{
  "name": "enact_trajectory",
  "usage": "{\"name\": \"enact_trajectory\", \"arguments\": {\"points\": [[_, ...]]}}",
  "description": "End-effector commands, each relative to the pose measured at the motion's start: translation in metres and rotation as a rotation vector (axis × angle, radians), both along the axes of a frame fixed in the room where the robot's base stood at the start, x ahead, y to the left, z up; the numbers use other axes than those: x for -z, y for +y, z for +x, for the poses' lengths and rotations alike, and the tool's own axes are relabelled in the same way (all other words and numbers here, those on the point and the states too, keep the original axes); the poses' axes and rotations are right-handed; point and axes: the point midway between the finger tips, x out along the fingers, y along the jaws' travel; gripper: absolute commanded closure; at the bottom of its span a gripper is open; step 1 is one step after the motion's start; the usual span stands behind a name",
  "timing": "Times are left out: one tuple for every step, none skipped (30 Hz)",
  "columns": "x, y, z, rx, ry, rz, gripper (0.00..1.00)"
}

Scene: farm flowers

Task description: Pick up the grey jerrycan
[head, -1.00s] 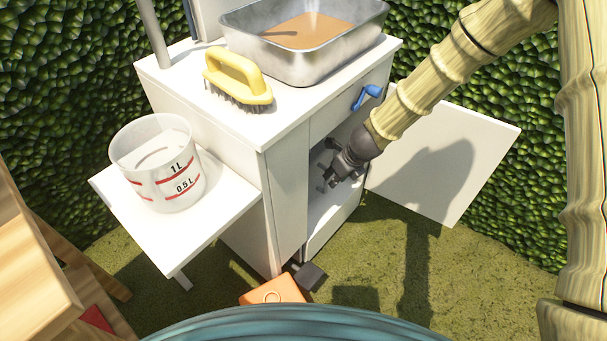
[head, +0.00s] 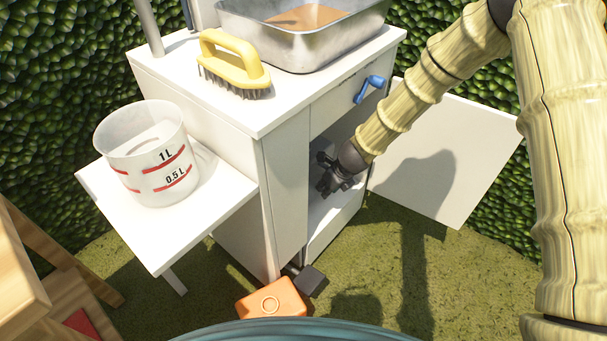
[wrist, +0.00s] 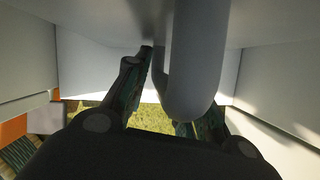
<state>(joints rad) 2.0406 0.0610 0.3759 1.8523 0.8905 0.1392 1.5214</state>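A smooth grey rounded shape (wrist: 197,65) fills the upper middle of the wrist view, close to the camera. It may be part of the grey jerrycan, but I cannot tell. My gripper (head: 328,178) is inside the cabinet's open lower compartment in the head view, where no grey jerrycan can be made out. In the wrist view its dark fingers stand apart. The left fingertip is beside the grey shape's left edge; the right finger is partly hidden behind it. Contact is unclear.
The white cabinet (head: 215,125) has its door (head: 450,165) open to the right. A measuring jug (head: 150,165), yellow brush (head: 232,62) and metal basin (head: 300,40) stand above.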

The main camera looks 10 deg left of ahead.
Motion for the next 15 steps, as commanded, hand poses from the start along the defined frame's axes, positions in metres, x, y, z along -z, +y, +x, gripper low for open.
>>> {"name": "enact_trajectory", "arguments": {"points": [[0.0032,0.0007,0.0007,-0.001,0.0,0.0,0.75],[0.0033,0.0009,0.0008,-0.001,0.0,0.0,0.75],[0.0029,0.001,0.0009,-0.001,0.0,0.0,0.75],[0.0026,0.001,0.0008,-0.001,0.0,0.0,0.75],[0.0024,0.0009,0.0009,0.0,0.0,0.0,0.75],[0.0023,0.0009,0.0008,0.0,0.0,0.0,0.75],[0.0023,0.0009,0.0008,0.0,0.0,0.0,0.75],[0.0025,0.0009,0.0007,0.0,0.0,0.0,0.77],[0.0025,0.0009,0.0007,-0.001,0.0,0.0,0.84],[0.0025,0.0009,0.0007,0.0,0.0,0.0,0.9],[0.0025,0.0009,0.0007,0.0,0.0,0.0,0.95],[0.0025,0.0009,0.0007,0.0,0.0,0.0,1.0],[0.0025,0.0009,0.0007,0.0,0.0,0.0,1.0],[0.0025,0.0009,0.0007,0.0,0.0,0.0,1.0],[0.0025,0.0007,0.0007,0.0,0.0,0.0,1.0]]}}
